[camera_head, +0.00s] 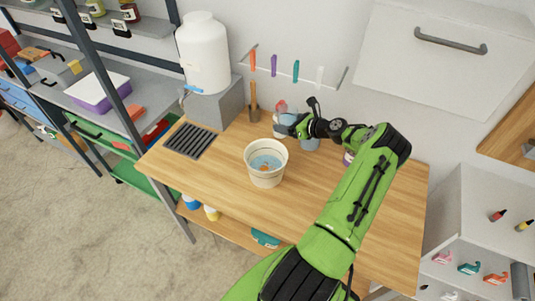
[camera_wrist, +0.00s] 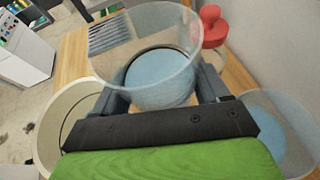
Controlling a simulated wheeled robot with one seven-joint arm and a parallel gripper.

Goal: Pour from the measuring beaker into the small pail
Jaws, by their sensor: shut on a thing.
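The measuring beaker is a clear cup holding light blue contents, seen in the wrist view (camera_wrist: 146,32). My gripper (camera_wrist: 165,92) is shut on it, one finger on each side. In the head view my gripper (camera_head: 297,126) is at the right of the small pail, and the beaker (camera_head: 282,120) is partly hidden by it. The beaker looks about upright. The small pail (camera_head: 266,178) is cream-coloured, stands upright on the wooden table and has light blue inside with a small orange spot. Its rim (camera_wrist: 52,112) shows at the left of the wrist view.
A second clear container with blue in it (camera_wrist: 280,125) is right of my gripper; it also shows in the head view (camera_head: 309,144). A red knob-topped item (camera_wrist: 213,28) is behind the beaker. A white tank (camera_head: 204,55) and a drain grate (camera_head: 190,141) are at left. The front table (camera_head: 225,195) is clear.

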